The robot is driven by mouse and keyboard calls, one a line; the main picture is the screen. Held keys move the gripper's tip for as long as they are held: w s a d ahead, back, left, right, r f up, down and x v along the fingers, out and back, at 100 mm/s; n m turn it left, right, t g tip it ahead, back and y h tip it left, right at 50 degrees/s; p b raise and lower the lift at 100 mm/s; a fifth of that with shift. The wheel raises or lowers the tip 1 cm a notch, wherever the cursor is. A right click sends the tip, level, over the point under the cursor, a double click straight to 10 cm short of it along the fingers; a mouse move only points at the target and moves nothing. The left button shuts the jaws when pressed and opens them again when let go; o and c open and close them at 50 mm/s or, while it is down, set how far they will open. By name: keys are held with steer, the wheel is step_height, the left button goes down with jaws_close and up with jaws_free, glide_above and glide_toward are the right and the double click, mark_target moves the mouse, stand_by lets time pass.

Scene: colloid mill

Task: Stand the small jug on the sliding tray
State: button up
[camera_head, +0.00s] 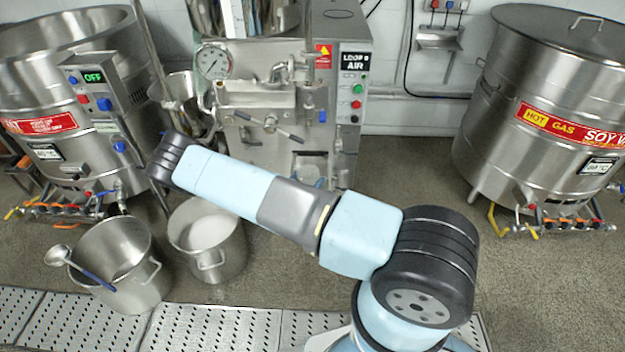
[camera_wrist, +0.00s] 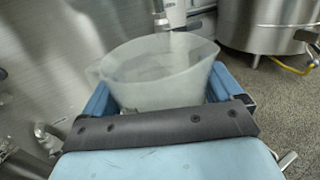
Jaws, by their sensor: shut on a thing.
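The small jug (camera_wrist: 160,88) is a translucent whitish vessel with a spout on its right side. It fills the middle of the wrist view, upright or nearly so, with its open top showing. My gripper (camera_wrist: 163,98) is shut on it, with a blue finger on each side. A metal spout or nozzle (camera_wrist: 163,14) stands just beyond the jug's rim. In the head view my arm hides most of the gripper, and a small pale shape at the mill's low opening may be the jug. I cannot make out the sliding tray; the jug's underside is hidden.
The steel mill (camera_head: 262,112) with gauge and control panel (camera_head: 354,90) stands at the back centre. Large kettles stand left (camera_head: 75,100) and right (camera_head: 550,110). Two steel pots (camera_head: 205,240) (camera_head: 120,262) stand on the floor at left.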

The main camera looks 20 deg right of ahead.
steer(key=shift+f, duration=0.25)
steer(key=shift+f, duration=0.15)
steer(key=o, duration=0.7)
steer(key=shift+o, duration=0.2)
